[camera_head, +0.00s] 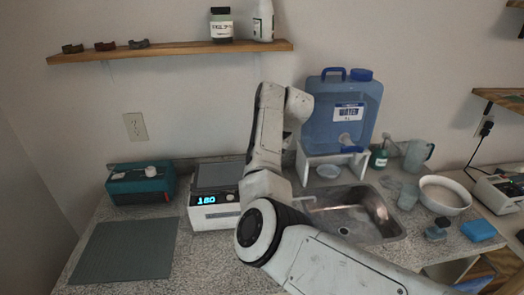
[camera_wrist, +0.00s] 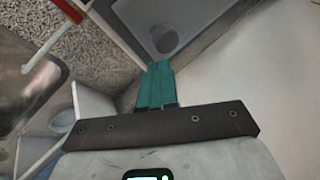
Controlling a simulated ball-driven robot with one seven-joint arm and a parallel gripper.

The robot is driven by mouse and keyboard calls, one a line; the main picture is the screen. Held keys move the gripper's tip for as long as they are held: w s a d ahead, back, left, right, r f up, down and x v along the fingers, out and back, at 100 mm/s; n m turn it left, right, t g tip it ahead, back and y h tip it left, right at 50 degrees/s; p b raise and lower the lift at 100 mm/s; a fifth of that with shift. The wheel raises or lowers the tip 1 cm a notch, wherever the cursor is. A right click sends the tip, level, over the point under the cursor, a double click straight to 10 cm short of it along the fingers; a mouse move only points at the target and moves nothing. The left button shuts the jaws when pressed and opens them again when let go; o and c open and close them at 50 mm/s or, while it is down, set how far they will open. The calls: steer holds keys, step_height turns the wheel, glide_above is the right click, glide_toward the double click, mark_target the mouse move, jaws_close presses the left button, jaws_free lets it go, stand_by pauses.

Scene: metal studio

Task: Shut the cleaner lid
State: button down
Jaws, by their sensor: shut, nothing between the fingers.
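The cleaner (camera_head: 212,217) is a white box with a lit display reading 180, on the counter left of my arm. Its dark grey lid (camera_head: 217,174) appears raised at the back of the box. My gripper (camera_wrist: 160,70) has teal fingers pressed together with nothing between them. In the wrist view the fingertips point at a grey panel with a pale rim, probably part of the cleaner (camera_wrist: 120,22), with a round grey feature on it. I cannot tell whether they touch it. In the head view my arm hides the gripper and the cleaner's right side.
A sink (camera_head: 350,218) lies right of my arm. A blue water jug (camera_head: 340,110) stands on a white stand (camera_head: 309,171) behind it. A teal device (camera_head: 140,187) and a grey mat (camera_head: 125,250) are to the left. A wooden shelf (camera_head: 180,51) hangs above.

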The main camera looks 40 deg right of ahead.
steer(key=s+d+r+b, duration=0.2)
steer(key=s+d+r, duration=0.2)
steer(key=s+r, duration=0.2)
steer(key=shift+s+r, duration=0.2)
steer(key=shift+s, duration=0.55)
